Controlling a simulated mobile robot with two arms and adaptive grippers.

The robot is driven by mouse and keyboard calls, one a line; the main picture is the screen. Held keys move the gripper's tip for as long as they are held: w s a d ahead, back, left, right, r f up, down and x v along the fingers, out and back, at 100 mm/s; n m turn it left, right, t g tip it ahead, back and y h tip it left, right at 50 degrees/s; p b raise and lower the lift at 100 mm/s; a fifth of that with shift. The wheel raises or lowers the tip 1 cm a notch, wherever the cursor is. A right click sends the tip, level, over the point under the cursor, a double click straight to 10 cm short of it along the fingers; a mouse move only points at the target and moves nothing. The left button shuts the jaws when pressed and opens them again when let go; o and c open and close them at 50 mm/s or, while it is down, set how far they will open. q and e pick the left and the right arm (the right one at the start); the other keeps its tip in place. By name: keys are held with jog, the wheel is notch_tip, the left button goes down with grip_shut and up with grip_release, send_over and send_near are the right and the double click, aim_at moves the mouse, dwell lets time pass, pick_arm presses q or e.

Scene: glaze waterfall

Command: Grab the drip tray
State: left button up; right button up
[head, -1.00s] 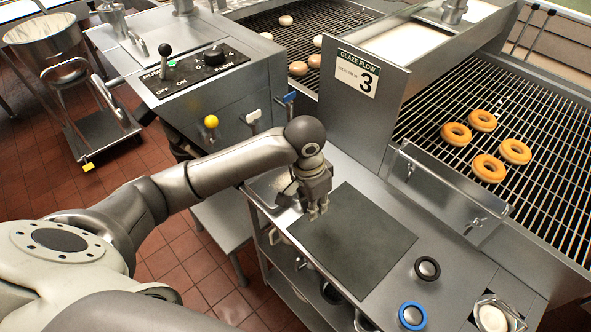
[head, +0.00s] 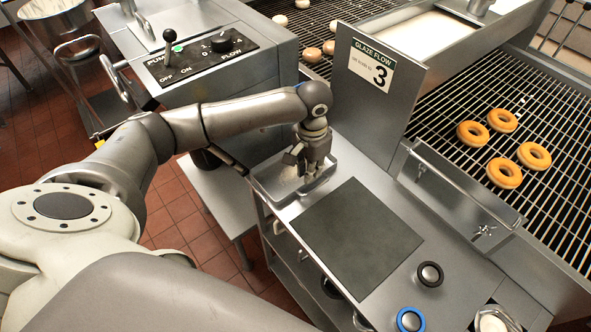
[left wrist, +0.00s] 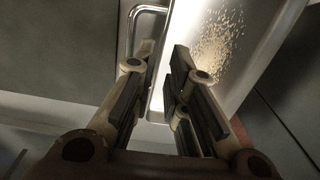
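The drip tray (head: 268,187) is a shallow metal tray at the far left end of the steel counter. In the left wrist view the drip tray (left wrist: 245,55) shows a speckled floor, a raised wall and a metal bar handle (left wrist: 133,40) on its left. My left gripper (head: 309,177) is low over the tray's right part, pointing down. In the left wrist view my left gripper (left wrist: 163,65) has its fingers apart, with the tray's edge and handle end showing between them. Whether they touch the tray I cannot tell. My right gripper is out of view.
A dark mat (head: 358,236) lies on the counter beside the tray. A sign panel (head: 372,75) stands upright behind. Donuts (head: 503,172) rest on the wire conveyor at right. A control box (head: 200,60) is behind my arm. Round knobs (head: 430,274) sit at the counter's front right.

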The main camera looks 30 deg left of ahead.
pick_arm(q)
jog(key=shift+f, duration=1.85)
grip_shut()
jog(key=shift+r, duration=0.15)
